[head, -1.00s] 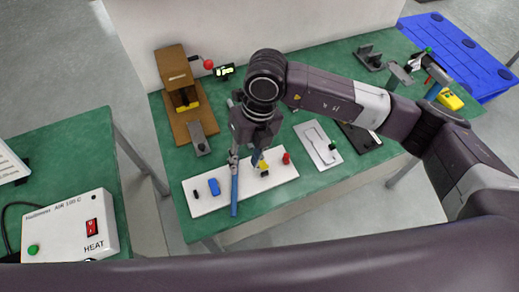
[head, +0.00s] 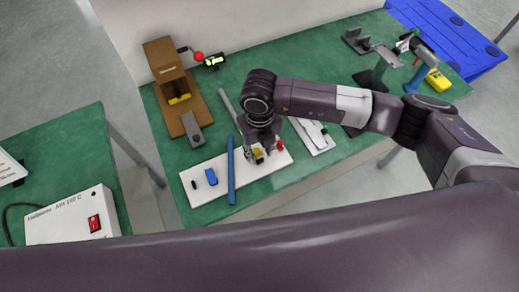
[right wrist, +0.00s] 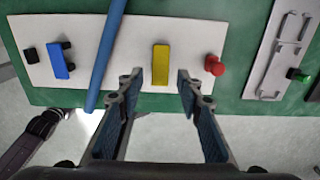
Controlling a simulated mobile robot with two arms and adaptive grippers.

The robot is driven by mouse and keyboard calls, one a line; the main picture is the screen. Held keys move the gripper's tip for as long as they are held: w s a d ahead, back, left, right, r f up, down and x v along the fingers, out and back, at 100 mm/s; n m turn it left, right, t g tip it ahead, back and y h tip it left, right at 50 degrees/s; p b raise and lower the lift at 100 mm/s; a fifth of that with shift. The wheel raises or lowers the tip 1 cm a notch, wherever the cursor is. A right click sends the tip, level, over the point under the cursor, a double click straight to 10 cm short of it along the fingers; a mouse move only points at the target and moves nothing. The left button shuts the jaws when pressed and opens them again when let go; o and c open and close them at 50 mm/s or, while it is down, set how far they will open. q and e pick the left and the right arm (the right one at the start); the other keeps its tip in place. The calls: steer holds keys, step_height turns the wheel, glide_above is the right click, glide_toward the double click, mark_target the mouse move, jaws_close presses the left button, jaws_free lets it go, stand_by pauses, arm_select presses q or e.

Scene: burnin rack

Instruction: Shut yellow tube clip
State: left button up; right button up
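The yellow tube clip (right wrist: 160,64) stands on a white board (right wrist: 196,38), seen from above in the right wrist view. In the head view the yellow clip (head: 257,155) is partly covered by my right gripper (head: 261,147). In the right wrist view my right gripper (right wrist: 159,84) is open, with one fingertip to the left and one to the right of the clip's near end. Nothing is held between the fingers. A long blue tube (right wrist: 106,45) crosses the board left of the clip, outside the left finger. Whether the clip is open or shut I cannot tell. My left gripper is not in view.
On the board, a blue clip (right wrist: 58,60) and a small black piece (right wrist: 31,55) are left of the tube. A red piece (right wrist: 215,65) stands close to the right finger. A white fixture (right wrist: 284,48) lies further right. A brown press (head: 165,70) is at the back left.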

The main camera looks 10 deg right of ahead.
jaws_close()
steer(key=shift+s+f+t+b, duration=0.1)
steer(key=shift+f+t+b, duration=0.25)
steer(key=shift+b, duration=0.35)
steer(key=b, duration=0.1)
steer(key=t+b, duration=0.1)
steer(key=shift+s+d+f+y+b, duration=0.15)
steer(key=shift+s+f+y+b, duration=0.15)
steer(key=shift+f+b, duration=0.1)
steer(key=shift+r+t+b, duration=0.1)
steer(key=shift+t+b, duration=0.25)
steer(key=shift+t, duration=0.1)
steer(key=shift+r, duration=0.1)
jaws_free()
steer(key=shift+s, duration=0.1)
